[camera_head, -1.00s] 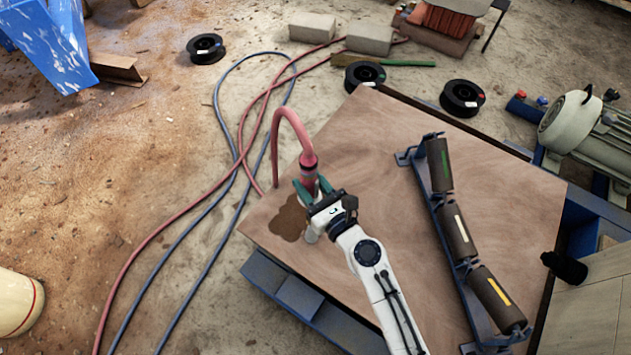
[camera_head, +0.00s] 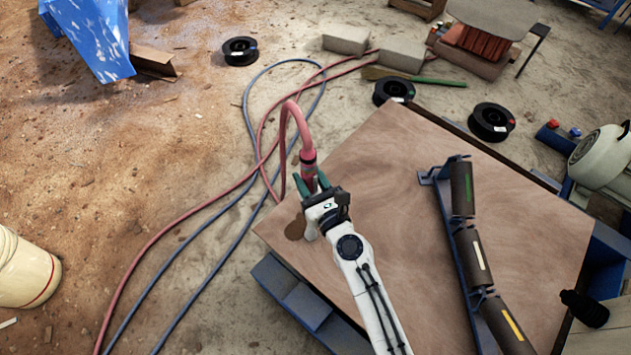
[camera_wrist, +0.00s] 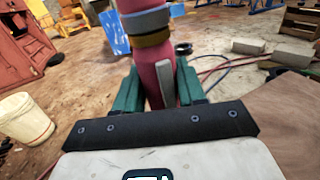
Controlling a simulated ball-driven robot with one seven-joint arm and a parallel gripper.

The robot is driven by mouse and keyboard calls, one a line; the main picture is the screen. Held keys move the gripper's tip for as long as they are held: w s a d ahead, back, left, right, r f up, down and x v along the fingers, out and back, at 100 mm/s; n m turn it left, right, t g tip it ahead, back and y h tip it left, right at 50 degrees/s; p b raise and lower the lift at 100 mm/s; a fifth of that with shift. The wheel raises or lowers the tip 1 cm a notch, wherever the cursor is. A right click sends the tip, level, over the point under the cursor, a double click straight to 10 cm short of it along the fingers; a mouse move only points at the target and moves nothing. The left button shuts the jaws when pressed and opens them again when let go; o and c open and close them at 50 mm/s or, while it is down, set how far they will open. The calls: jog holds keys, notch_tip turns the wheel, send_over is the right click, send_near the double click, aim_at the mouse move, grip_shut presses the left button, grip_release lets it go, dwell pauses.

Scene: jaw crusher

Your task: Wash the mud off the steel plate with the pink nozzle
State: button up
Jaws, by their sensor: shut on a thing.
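The pink nozzle (camera_head: 308,170) stands roughly upright between the green fingers of my gripper (camera_head: 311,183), which is shut on it. The nozzle fills the upper middle of the wrist view (camera_wrist: 160,82), with my gripper (camera_wrist: 158,92) around it and a grey and a tan band higher up. Its pink hose loops over and down to the left. Below lies a broad brown sheet (camera_head: 400,180) with a wood-like look; I see no bare steel. A dark brown patch (camera_head: 295,229) lies near its left corner, partly hidden by my gripper. I see no water jet.
A blue frame with dark rollers (camera_head: 470,225) lies on the sheet's right side. Pink and blue hoses (camera_head: 215,222) trail over the ground at left. Black spools (camera_head: 490,121) and grey blocks (camera_head: 402,55) lie behind. A cream bucket (camera_head: 25,270) stands at far left.

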jog(key=shift+w+a, duration=0.85)
jog(key=shift+a, duration=0.25)
jog(key=w+d+b, duration=0.3)
jog(key=w+d, duration=0.3)
jog(key=w, duration=0.1)
jog(key=shift+w+d, duration=0.15)
jog(key=shift+w, duration=0.25)
dwell(0.8)
